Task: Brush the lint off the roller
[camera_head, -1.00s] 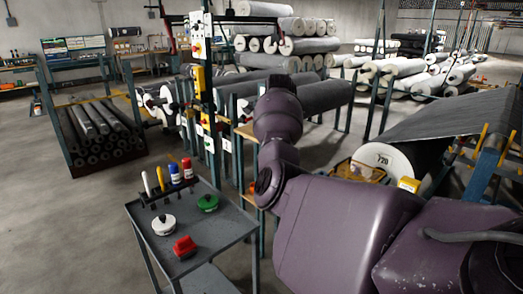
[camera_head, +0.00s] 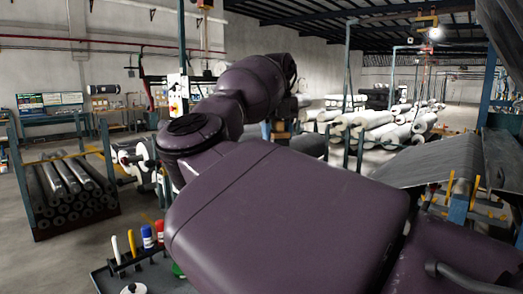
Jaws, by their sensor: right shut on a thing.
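My right arm fills the middle of the head view, raised across the scene. Its gripper (camera_head: 284,112) is small and partly hidden behind the wrist link, shut on a small brown block-like thing, apparently the brush (camera_head: 283,128). The brush's bristles cannot be made out. At the right, a grey sheet (camera_head: 428,166) stretches over a machine. The white-ended roller below it is hidden behind my arm, so no lint or contact can be seen. My left gripper is not in view.
A dark cart (camera_head: 105,279) at the lower left holds upright markers and a white round item (camera_head: 133,289). A rack of dark rolls (camera_head: 65,200) stands at the left. White rolls (camera_head: 400,125) are stacked behind. Open floor lies between rack and cart.

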